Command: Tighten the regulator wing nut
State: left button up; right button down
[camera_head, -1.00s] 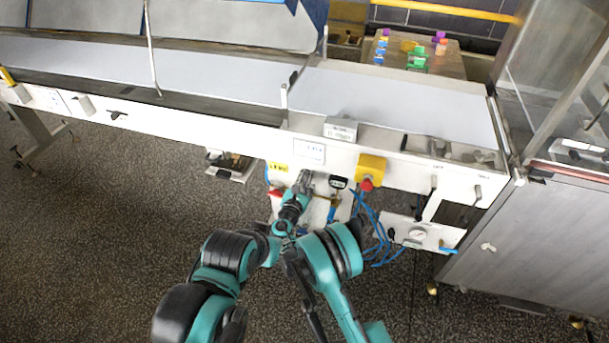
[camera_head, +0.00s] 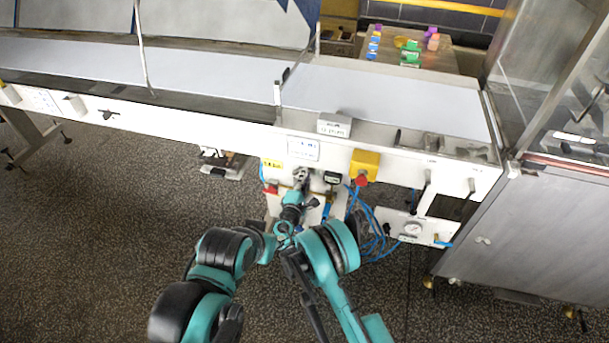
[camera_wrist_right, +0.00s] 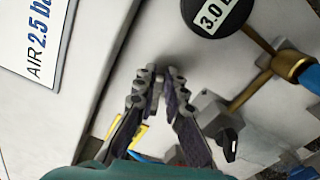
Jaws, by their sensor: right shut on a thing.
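My right gripper (camera_head: 301,176) is at the white front panel of the machine, just below a white label. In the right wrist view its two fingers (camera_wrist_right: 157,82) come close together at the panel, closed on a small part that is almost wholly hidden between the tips. This is apparently the wing nut; its wings cannot be made out. Right of the fingers are a grey fitting (camera_wrist_right: 212,112), a black lever-like knob (camera_wrist_right: 228,145) and a brass pipe fitting (camera_wrist_right: 254,88).
A round dark display reading 3.0 (camera_wrist_right: 215,10) is close above right of the fingers. The AIR 2.5 label (camera_wrist_right: 48,45) is on the left.

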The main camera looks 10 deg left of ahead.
jog(key=shift+d+f+m, duration=0.1)
jog(key=shift+f+m, duration=0.15)
jog(key=shift+m, duration=0.65)
jog(key=shift+f+m, duration=0.25)
jog(key=shift+m, duration=0.65)
jog(key=c, duration=1.6)
grip_release()
jog(key=s, duration=0.7)
jog(key=shift+s, duration=0.25)
